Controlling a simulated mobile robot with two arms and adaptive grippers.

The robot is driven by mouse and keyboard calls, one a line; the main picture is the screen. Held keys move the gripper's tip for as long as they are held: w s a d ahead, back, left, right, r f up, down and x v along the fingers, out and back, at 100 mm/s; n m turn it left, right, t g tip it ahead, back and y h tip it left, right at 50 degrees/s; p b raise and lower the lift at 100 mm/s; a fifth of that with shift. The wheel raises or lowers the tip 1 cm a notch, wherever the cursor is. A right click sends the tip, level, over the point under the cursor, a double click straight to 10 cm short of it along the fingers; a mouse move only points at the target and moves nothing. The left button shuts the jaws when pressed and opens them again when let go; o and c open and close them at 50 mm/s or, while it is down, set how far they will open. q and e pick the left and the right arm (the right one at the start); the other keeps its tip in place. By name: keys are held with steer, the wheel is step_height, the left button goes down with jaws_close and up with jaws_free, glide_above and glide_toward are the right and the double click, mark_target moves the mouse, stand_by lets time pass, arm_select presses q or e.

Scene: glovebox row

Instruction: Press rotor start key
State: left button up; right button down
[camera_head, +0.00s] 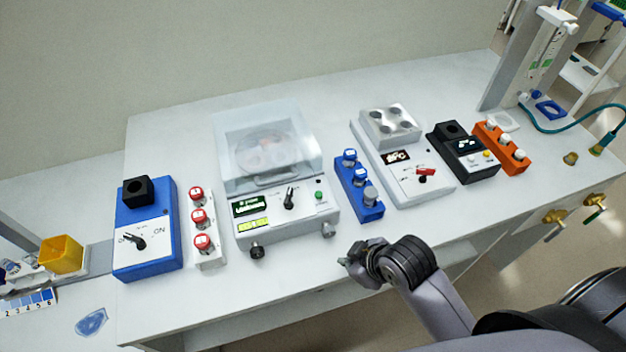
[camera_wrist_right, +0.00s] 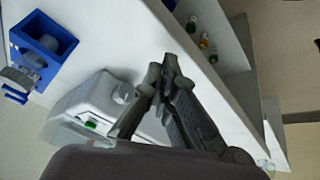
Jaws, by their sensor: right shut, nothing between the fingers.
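A white centrifuge (camera_head: 284,220) stands mid-bench, with a clear lid (camera_head: 268,148) over a round rotor. Its front panel has a green-lit display, a black dial (camera_head: 289,198) and a small green key (camera_head: 318,195) at the right. In the right wrist view a white device with a green spot (camera_wrist_right: 90,126) sits left of the fingers; I cannot tell for certain that the spot is that key. My right gripper (camera_head: 350,258) is shut and empty, in front of the centrifuge's right corner and apart from the key. It also shows in the wrist view (camera_wrist_right: 165,76). My left gripper is not in view.
A blue rack with capped tubes (camera_head: 371,211) stands close right of the centrifuge; a white rack with red-capped tubes (camera_head: 211,259) stands left. A blue switch box (camera_head: 160,262), a white heater block (camera_head: 433,188) and an orange rack (camera_head: 492,138) line the bench. The front strip is clear.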

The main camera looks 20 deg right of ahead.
mark_target(319, 195)
steer(key=w+a+r+n+y, duration=0.1)
steer(key=w+r+n, duration=0.2)
steer(key=n, duration=0.3)
steer(key=w+a+r+n+t+y, duration=0.1)
steer(key=w+r+n, duration=0.3)
steer(key=w+n, duration=0.2)
steer(key=w+a+r+n+y, duration=0.1)
steer(key=w+a+r+n, duration=0.1)
steer(key=w+r+n, duration=0.2)
steer(key=shift+w+r+n+t+p, duration=0.15)
steer(key=shift+w+n+t, duration=0.05)
steer(key=shift+n, duration=0.65)
steer(key=shift+w+r+n+t+p, duration=0.1)
steer(key=shift+w+n+t+p, duration=0.1)
steer(key=shift+n, duration=0.65)
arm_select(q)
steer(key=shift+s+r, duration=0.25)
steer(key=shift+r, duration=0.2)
arm_select(e)
steer(key=w+d+r+n, duration=0.2)
steer(key=w+r+n, duration=0.1)
steer(key=r+n, duration=0.2)
steer(key=shift+w+d+n+y, duration=0.3)
steer(key=shift+d+n+y, duration=0.1)
steer(key=shift+n, duration=0.8)
steer(key=shift+r, duration=0.1)
steer(key=shift+a, duration=0.1)
